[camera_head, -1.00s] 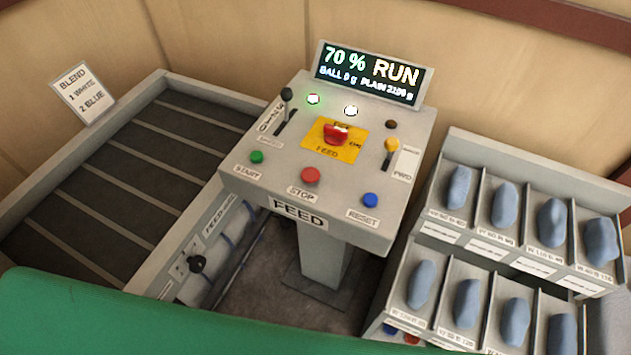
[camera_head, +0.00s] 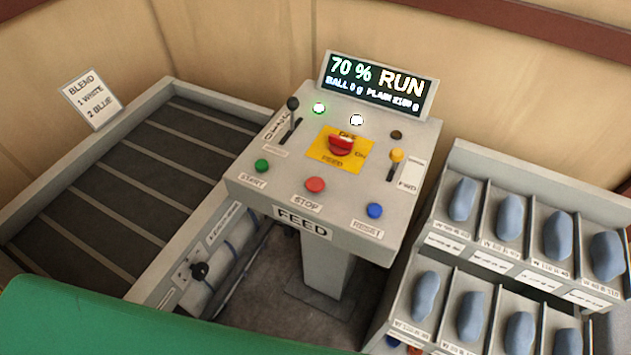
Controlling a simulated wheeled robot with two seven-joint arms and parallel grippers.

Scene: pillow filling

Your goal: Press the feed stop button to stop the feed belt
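The feed console (camera_head: 405,225) stands on a pedestal in the middle of the head view. The red stop button (camera_head: 315,185) is on its front edge, labelled STOP, between the green start button (camera_head: 262,166) and the blue reset button (camera_head: 375,211). A red rotary switch (camera_head: 341,145) sits on a yellow FEED plate. The feed belt (camera_head: 110,185), dark with pale crossbars, lies left of the console. Neither gripper shows.
A two-tier rack (camera_head: 455,160) of blue-grey filled pouches stands at the right. A green surface (camera_head: 90,318) fills the lower left foreground. A black knob (camera_head: 200,271) sticks out of the belt's side panel.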

